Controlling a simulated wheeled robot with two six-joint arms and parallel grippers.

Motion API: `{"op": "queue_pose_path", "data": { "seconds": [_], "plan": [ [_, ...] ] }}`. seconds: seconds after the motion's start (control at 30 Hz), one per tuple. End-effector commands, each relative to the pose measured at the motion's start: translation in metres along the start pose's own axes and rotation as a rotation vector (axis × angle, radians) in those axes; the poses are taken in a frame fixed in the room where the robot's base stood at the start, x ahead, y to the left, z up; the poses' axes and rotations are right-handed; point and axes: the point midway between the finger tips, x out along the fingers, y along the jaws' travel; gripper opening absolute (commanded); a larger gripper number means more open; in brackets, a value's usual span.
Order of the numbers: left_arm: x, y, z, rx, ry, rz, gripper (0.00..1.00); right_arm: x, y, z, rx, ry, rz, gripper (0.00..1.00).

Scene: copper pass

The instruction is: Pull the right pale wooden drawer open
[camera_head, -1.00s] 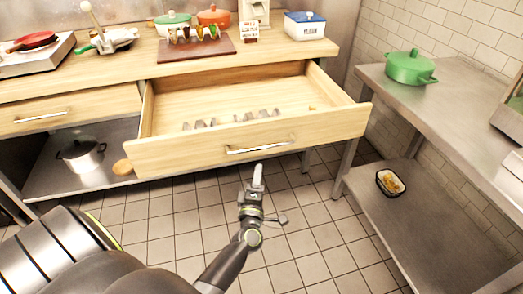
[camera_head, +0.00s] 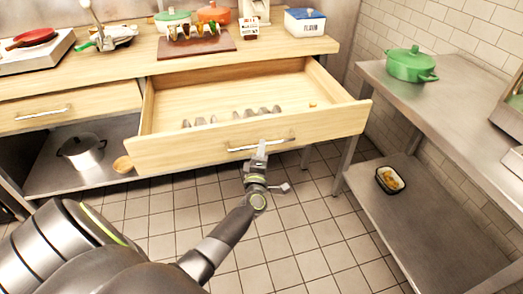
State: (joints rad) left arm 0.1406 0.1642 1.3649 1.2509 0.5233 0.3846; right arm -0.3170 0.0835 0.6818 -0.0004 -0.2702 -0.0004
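The right pale wooden drawer (camera_head: 200,152) stands pulled far out from under the counter, its inside showing. Its silver bar handle (camera_head: 258,144) is on the front panel. My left gripper (camera_head: 262,150) reaches up from below, with its fingertip overlapping the lower edge of the handle near its middle. The fingers are seen edge-on, so I cannot tell whether they are open or shut, or whether they touch the handle. My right gripper is not in view.
Several grey pieces (camera_head: 257,112) lie inside the drawer. The left drawer (camera_head: 45,115) is shut. A pot (camera_head: 82,152) stands on the shelf below. A steel table (camera_head: 440,110) with a green pot (camera_head: 411,64) stands at right. The tiled floor before the drawer is clear.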

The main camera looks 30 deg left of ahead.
Motion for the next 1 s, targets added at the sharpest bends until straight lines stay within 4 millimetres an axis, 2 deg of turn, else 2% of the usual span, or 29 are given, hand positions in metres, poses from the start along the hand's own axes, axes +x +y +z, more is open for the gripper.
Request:
{"op": "queue_pose_path", "data": {
  "seconds": [0.03,0.13,0.43,0.7,0.83,1.0],
  "plan": [
    [0.0,0.0,0.0,0.0,0.0,0.0,0.11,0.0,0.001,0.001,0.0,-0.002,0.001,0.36],
    [0.0,0.0,0.0,0.0,0.0,0.0,0.0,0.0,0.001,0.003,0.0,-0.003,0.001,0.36],
    [0.003,-0.001,-0.001,0.001,-0.001,0.0,0.0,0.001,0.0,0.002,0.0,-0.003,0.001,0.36],
    [0.038,-0.009,-0.015,0.002,-0.001,0.0,0.0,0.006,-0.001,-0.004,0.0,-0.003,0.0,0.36],
    [0.04,-0.009,-0.017,0.001,0.0,-0.001,0.0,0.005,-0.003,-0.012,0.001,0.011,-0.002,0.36],
    [0.04,-0.009,-0.016,0.0,0.0,-0.002,0.0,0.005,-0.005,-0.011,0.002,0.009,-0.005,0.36]
  ]
}}
